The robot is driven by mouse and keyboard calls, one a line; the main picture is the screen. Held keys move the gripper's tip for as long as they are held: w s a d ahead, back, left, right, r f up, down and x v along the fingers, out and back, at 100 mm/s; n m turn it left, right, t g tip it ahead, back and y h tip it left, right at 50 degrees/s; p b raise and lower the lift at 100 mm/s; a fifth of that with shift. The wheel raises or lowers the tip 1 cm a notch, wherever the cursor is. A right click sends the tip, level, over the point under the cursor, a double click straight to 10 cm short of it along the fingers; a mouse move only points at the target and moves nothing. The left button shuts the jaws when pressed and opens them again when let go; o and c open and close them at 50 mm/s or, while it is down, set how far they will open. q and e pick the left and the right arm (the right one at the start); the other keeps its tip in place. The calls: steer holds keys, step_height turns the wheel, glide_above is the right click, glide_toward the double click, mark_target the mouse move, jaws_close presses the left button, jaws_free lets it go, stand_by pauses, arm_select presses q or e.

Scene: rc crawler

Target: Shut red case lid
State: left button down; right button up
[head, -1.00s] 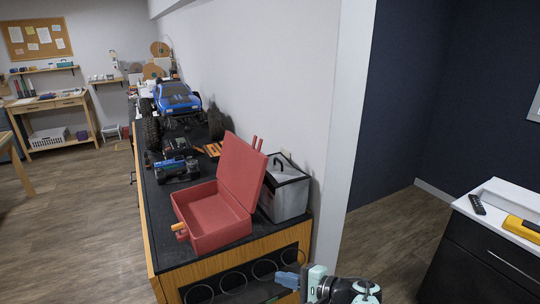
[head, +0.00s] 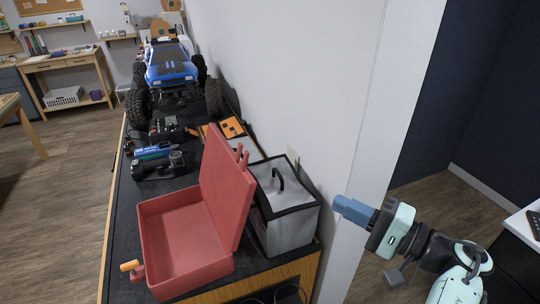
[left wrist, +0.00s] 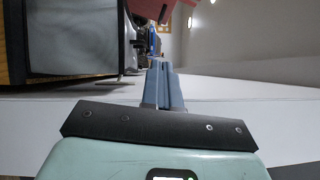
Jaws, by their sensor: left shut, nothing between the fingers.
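The red case (head: 183,268) sits on the black bench top with its empty tray facing up. Its lid (head: 228,190) stands open, roughly upright, along the tray's right side. In the left wrist view, the shut fingers (left wrist: 160,68) point toward the wall's face, and part of the red lid (left wrist: 150,8) shows at the top. My right gripper is not in view.
A silver box with a black handle (head: 285,212) stands right behind the lid. The white wall end (head: 372,150) is beside my left gripper. A blue truck (head: 170,65) and several tools stand farther back on the bench.

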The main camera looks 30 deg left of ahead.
mark_target(230, 174)
arm_select(q)
steer(key=a, duration=0.6)
steer(key=w+a, duration=0.1)
steer(key=a, duration=0.6)
steer(key=w+a+r, duration=0.1)
steer(key=a, duration=0.5)
steer(key=shift+w+a, duration=0.15)
steer(key=shift+w, duration=0.05)
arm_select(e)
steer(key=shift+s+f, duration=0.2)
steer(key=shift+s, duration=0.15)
arm_select(q)
steer(key=shift+r, duration=0.15)
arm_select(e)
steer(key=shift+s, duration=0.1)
